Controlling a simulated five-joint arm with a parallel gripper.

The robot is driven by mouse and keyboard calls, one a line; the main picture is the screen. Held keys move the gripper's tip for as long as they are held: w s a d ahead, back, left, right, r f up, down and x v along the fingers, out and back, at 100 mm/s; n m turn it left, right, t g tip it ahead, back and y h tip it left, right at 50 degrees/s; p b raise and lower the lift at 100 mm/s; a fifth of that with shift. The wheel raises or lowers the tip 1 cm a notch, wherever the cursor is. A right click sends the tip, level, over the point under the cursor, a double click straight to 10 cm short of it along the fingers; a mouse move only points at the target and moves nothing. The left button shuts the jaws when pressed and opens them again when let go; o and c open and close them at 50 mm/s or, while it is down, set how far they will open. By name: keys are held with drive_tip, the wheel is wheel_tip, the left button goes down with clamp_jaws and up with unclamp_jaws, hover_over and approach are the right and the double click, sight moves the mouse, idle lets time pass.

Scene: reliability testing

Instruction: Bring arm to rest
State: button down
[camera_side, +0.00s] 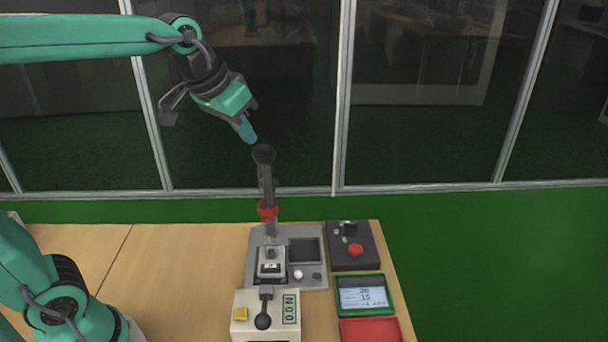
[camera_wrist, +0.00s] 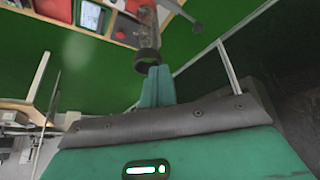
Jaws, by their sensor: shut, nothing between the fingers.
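My gripper (camera_side: 250,138) is teal and points down to the right, high above the far edge of the wooden table (camera_side: 150,265). Its fingers are shut with nothing between them. In the wrist view the shut fingers (camera_wrist: 157,85) point up toward a dark round knob. In the side view, this dark knob (camera_side: 264,154) tops an upright post with a red collar (camera_side: 267,211), just below and right of the fingertips. I cannot tell whether the fingertips touch the knob, but a small gap seems to show in the side view.
A grey fixture (camera_side: 313,277) carries the post. Beside it stand a black box with a red button (camera_side: 355,250), a green-framed display (camera_side: 363,297), a red tray (camera_side: 371,331) and a beige meter with a lever (camera_side: 245,327). A framed glass wall (camera_side: 343,100) stands behind the table.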

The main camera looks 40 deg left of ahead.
drive_tip(key=s+a+f, duration=0.1)
drive_tip(key=s+f, duration=0.2)
drive_tip(key=s, duration=0.4)
drive_tip(key=s+a+f, duration=0.1)
drive_tip(key=s+f, duration=0.3)
drive_tip(key=s, duration=0.3)
drive_tip(key=shift+s, duration=0.15)
